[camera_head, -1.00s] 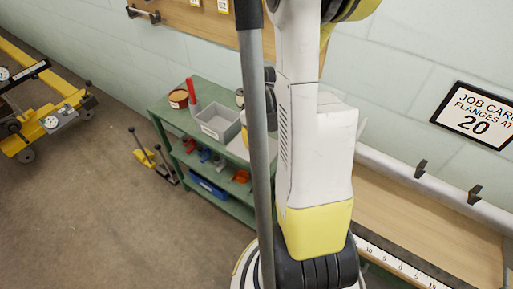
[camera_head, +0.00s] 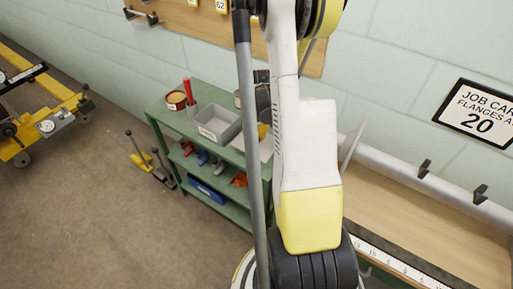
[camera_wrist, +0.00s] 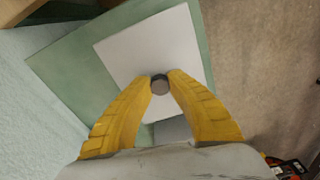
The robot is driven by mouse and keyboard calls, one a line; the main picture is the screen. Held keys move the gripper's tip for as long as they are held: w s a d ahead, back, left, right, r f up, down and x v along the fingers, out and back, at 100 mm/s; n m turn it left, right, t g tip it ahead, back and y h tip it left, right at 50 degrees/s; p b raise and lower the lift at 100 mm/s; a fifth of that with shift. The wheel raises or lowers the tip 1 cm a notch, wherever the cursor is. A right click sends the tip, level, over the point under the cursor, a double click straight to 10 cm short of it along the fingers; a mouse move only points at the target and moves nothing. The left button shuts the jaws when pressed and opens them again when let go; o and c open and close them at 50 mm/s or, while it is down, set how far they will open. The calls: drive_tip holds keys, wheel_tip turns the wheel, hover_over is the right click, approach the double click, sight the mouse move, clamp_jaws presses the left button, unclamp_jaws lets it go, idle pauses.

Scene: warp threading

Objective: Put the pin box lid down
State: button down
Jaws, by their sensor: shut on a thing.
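The open grey pin box (camera_head: 216,123) stands on the green bench top in the head view. My gripper (camera_wrist: 160,83) is shut on a dark round knob (camera_wrist: 159,85), which I take for the knob of the pin box lid. A pale square plate (camera_wrist: 125,50) lies around and behind the knob. I cannot tell whether this plate is the lid or a mat under it, or whether it touches the bench. A grey patch (camera_wrist: 172,130) shows between the fingers. In the head view my arm and a pole hide most of the gripper.
The green bench (camera_head: 170,120) carries a red-handled tool (camera_head: 189,92) and a brown round tin (camera_head: 176,100) left of the box. Its lower shelf holds a blue bin (camera_head: 208,190). A wooden worktop (camera_head: 430,220) stands at right.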

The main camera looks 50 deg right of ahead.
sight(257, 145)
drive_tip(key=shift+f+b, duration=0.8)
drive_tip(key=shift+f, duration=1.15)
drive_tip(key=shift+f, duration=0.2)
drive_tip(key=c, duration=1.4)
unclamp_jaws()
drive_tip(key=shift+r, duration=0.1)
drive_tip(key=r+p, duration=0.1)
drive_tip(key=r, duration=0.3)
drive_tip(key=r+p, duration=0.2)
drive_tip(key=r, duration=0.2)
drive_tip(key=r+p, duration=0.1)
drive_tip(key=r, duration=0.3)
drive_tip(key=shift+s+a+r, duration=0.1)
drive_tip(key=shift+s+r, duration=0.05)
drive_tip(key=shift+s, duration=0.2)
